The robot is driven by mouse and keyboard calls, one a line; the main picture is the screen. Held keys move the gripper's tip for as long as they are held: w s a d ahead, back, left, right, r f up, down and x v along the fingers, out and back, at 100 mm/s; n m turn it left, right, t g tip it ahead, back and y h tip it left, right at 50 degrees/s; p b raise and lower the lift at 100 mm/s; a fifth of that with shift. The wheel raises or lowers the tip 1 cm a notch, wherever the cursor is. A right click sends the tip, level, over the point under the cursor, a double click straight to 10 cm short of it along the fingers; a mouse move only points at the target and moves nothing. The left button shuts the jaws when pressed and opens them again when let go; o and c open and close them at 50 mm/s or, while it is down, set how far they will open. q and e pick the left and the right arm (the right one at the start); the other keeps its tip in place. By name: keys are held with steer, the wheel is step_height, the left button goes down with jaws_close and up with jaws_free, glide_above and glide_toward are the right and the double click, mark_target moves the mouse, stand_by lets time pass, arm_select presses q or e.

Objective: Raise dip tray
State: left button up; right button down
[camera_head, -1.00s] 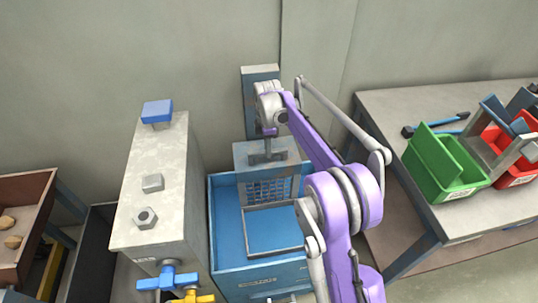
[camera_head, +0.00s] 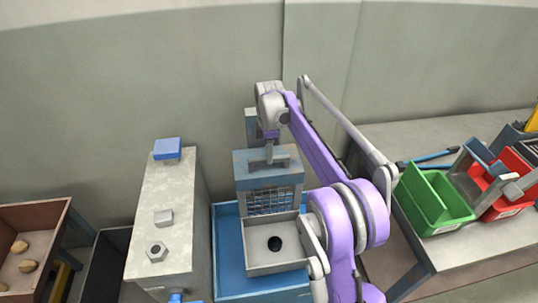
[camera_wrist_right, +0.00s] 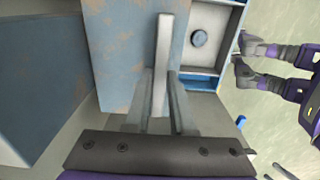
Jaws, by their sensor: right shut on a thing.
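The dip tray is a grey, open, shallow pan (camera_head: 262,258) with a worn blue upper block and a mesh panel behind it. It is above the blue tank (camera_head: 228,255). A dark round piece lies in the pan; it also shows in the right wrist view, where the pan (camera_wrist_right: 222,17) is at upper right. My right gripper (camera_head: 269,158) is shut on the grey handle at the top of the blue block. In the right wrist view its fingers (camera_wrist_right: 160,105) are on either side of the pale handle bar. My left gripper is not identifiable in either view.
A concrete-like block (camera_head: 165,215) with a blue-topped knob stands left of the tank. A crate of shell-like pieces (camera_head: 30,240) is at far left. A bench (camera_head: 450,245) at right holds a green bin (camera_head: 430,200) and a red bin (camera_head: 505,195).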

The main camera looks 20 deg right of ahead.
steer(key=shift+r, duration=0.15)
steer(key=c, duration=0.8)
jaws_free()
steer(key=shift+o, duration=0.2)
step_height(320, 180, up, 11)
steer(key=p, duration=0.1)
